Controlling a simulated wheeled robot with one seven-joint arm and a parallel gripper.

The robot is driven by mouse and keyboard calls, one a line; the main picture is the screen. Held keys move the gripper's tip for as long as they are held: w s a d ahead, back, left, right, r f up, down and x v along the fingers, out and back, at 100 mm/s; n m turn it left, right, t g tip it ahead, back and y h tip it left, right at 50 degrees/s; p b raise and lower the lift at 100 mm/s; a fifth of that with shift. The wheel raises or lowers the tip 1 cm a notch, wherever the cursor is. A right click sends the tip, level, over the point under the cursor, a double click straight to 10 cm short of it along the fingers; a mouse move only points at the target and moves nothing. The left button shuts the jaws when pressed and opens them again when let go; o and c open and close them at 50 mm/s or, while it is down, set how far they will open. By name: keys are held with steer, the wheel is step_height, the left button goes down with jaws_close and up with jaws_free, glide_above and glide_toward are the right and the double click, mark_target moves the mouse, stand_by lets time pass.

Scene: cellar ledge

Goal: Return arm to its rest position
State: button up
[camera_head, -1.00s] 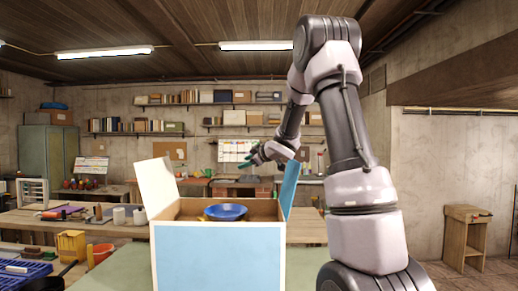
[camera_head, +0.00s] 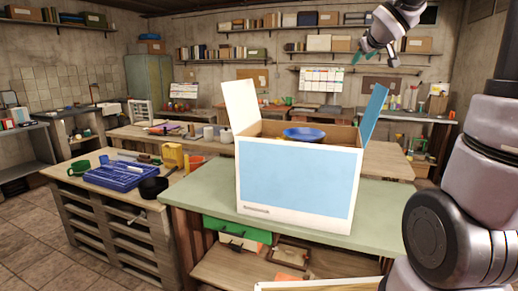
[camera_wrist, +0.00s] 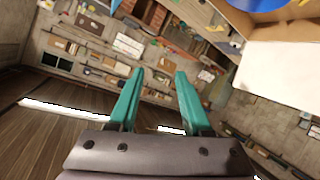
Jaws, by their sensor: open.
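My gripper (camera_head: 366,52) is raised at the upper right of the head view, above and to the right of the open box. In the wrist view its two teal fingers (camera_wrist: 156,92) are apart with nothing between them. My arm's lower links fill the right edge of the head view, and part of the arm is out of frame.
A blue-and-white open box (camera_head: 298,188) with raised flaps stands on a green-topped bench (camera_head: 200,190). A blue bowl (camera_head: 304,134) sits in its opening. A pallet-like table at left holds a blue tray (camera_head: 118,176) and a black pan (camera_head: 153,188). Shelves line the back wall.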

steer(key=s+a+f+m+g+y, duration=0.1)
steer(key=s+a+f+m+g, duration=0.1)
steer(key=s, duration=0.8)
steer(key=s+a+f+m+g+y, duration=0.1)
steer(key=s+a+f, duration=0.3)
steer(key=s, duration=0.7)
steer(key=s+a+f+m+g+y, duration=0.1)
steer(key=s+a+f+m+g, duration=0.2)
steer(key=s, duration=0.7)
steer(key=shift+s+a+f+m+g+y, duration=0.3)
steer(key=shift+a+f+m, duration=0.3)
steer(key=shift+a, duration=0.5)
